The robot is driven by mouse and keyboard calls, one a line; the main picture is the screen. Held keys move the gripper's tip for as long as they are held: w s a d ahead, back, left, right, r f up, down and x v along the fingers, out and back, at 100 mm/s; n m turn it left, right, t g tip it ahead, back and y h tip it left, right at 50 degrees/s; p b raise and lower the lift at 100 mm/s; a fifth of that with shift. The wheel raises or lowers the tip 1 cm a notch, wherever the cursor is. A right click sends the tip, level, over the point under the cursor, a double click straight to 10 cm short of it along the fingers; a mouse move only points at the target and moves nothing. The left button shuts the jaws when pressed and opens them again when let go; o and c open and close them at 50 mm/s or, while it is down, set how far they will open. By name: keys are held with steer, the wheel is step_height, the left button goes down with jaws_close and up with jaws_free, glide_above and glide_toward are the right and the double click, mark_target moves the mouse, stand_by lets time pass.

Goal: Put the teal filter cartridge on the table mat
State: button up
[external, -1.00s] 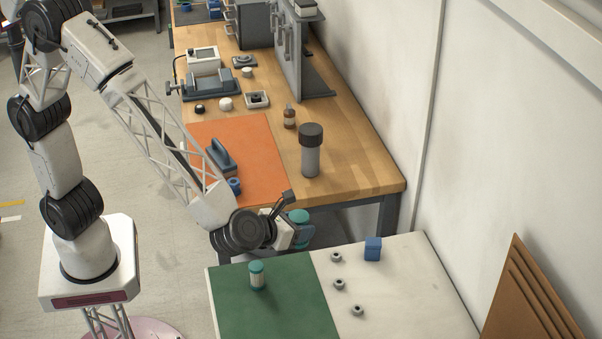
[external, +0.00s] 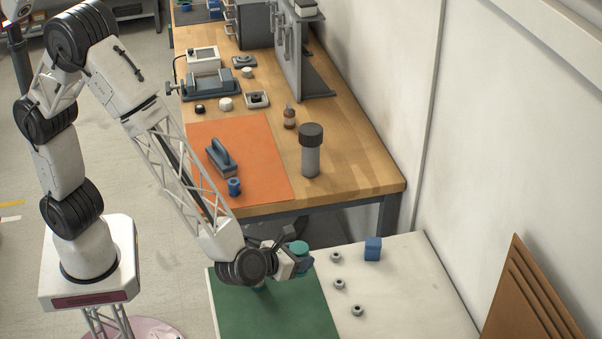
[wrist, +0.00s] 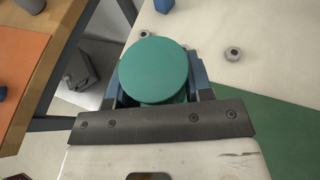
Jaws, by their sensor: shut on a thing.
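The teal filter cartridge (external: 299,247) is held in my gripper (external: 298,259); its round teal top (wrist: 154,68) fills the space between the jaws in the wrist view, and its lower part is hidden. In the external view my gripper is above the far edge of the white table, near the green mat (external: 275,315). The green mat also shows at right in the wrist view (wrist: 275,120). The height of the cartridge above the table is hard to tell. A second teal-topped container on the green mat is mostly hidden behind my wrist (external: 258,289).
A blue block (external: 373,249) and several small grey rings (external: 340,284) lie on the bare white part of the table (external: 420,290).

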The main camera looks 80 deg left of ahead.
steer(key=shift+f, duration=2.9)
steer(key=shift+f, duration=1.85)
steer(key=shift+f, duration=0.15)
steer(key=o, duration=0.9)
steer(key=shift+s+r, duration=0.1)
steer(key=shift+r, duration=0.1)
steer(key=shift+v, duration=5.9)
steer(key=shift+d, duration=0.1)
